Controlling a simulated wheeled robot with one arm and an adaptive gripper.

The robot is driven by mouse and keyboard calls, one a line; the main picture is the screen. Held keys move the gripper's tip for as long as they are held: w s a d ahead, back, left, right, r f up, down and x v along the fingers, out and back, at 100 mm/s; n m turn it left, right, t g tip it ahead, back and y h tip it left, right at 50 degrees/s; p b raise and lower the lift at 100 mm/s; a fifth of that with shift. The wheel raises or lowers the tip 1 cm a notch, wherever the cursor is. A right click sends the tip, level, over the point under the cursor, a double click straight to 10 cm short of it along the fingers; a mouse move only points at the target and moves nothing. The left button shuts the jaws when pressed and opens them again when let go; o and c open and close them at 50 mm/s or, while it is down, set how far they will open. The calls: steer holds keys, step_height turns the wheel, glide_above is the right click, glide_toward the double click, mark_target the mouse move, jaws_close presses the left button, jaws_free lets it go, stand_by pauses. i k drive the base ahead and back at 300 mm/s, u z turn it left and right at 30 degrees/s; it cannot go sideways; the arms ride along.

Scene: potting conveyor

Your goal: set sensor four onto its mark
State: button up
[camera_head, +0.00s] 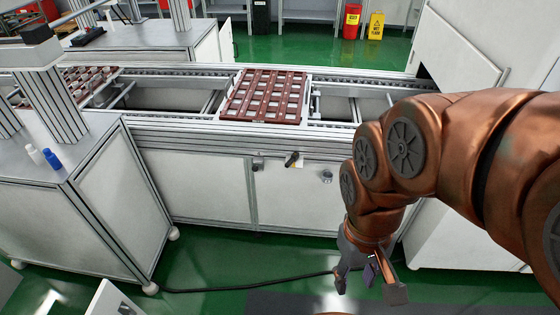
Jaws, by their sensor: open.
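My gripper (369,289) hangs at the lower right in front of the conveyor cabinet, pointing down over the green floor. Its two fingers are apart, and I see nothing held between them. I cannot pick out a thing clearly marked as sensor four, nor its mark. A red-brown tray (262,119) with rows of pale squares lies on the conveyor. Small fittings show on the conveyor's front: a grey one (258,163), a black one with a yellow part (292,160) and a round grey one (327,176). They are too small to name.
The conveyor's white cabinet (205,188) crosses the view. A grey table (75,148) at the left bears a blue bottle (52,159) and a white bottle (35,154). A black cable (240,287) lies on the floor. A yellow wet-floor sign (376,25) stands at the back.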

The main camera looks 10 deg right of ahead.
mark_target(295, 156)
steer(key=u, duration=0.65)
steer(key=i, duration=1.2)
steer(key=z, duration=0.5)
